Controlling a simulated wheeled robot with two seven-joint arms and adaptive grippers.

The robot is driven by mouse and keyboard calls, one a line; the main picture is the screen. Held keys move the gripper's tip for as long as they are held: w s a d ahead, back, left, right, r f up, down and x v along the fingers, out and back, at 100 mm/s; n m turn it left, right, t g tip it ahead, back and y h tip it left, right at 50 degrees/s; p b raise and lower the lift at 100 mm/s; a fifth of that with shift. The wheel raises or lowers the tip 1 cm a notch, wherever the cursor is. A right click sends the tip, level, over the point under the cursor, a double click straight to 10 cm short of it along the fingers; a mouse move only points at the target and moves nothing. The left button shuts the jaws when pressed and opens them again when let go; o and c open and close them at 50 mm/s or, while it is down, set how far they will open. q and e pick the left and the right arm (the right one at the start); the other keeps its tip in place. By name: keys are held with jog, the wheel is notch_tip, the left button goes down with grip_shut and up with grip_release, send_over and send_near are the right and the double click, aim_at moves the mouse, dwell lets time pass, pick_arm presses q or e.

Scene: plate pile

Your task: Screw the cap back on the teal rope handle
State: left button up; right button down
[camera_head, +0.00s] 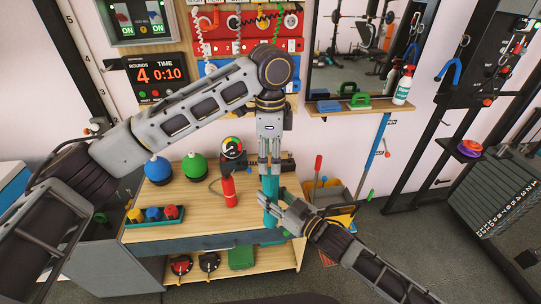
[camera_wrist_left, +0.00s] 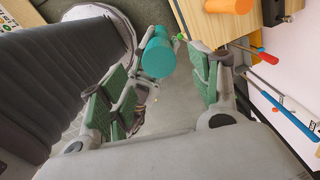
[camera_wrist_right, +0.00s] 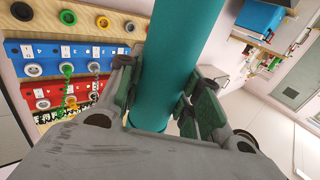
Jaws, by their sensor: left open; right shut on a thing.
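The teal rope handle (camera_head: 270,217) stands roughly upright in front of the workbench's right end. My right gripper (camera_head: 274,203) is shut around it, and the right wrist view shows the smooth teal cylinder (camera_wrist_right: 178,70) between its green pads. My left gripper (camera_head: 269,165) points down just above the handle's upper end, open. In the left wrist view the round teal end (camera_wrist_left: 157,58) shows between the open pads, and I see no pad touching it. I cannot tell whether a separate cap sits on that end.
The workbench (camera_head: 205,222) carries blue and green balls, a red cylinder (camera_head: 229,192) with a gauge, and a tray (camera_head: 154,222) of coloured knobs at its left. A yellow bin (camera_head: 342,217) with tools stands right of the handle. Open floor lies farther right.

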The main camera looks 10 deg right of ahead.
aim_at(271, 178)
pick_arm(q)
jog(key=n, duration=1.1)
jog(key=shift+n, duration=2.3)
jog(key=shift+f, duration=0.1)
jog(key=shift+f, duration=3.9)
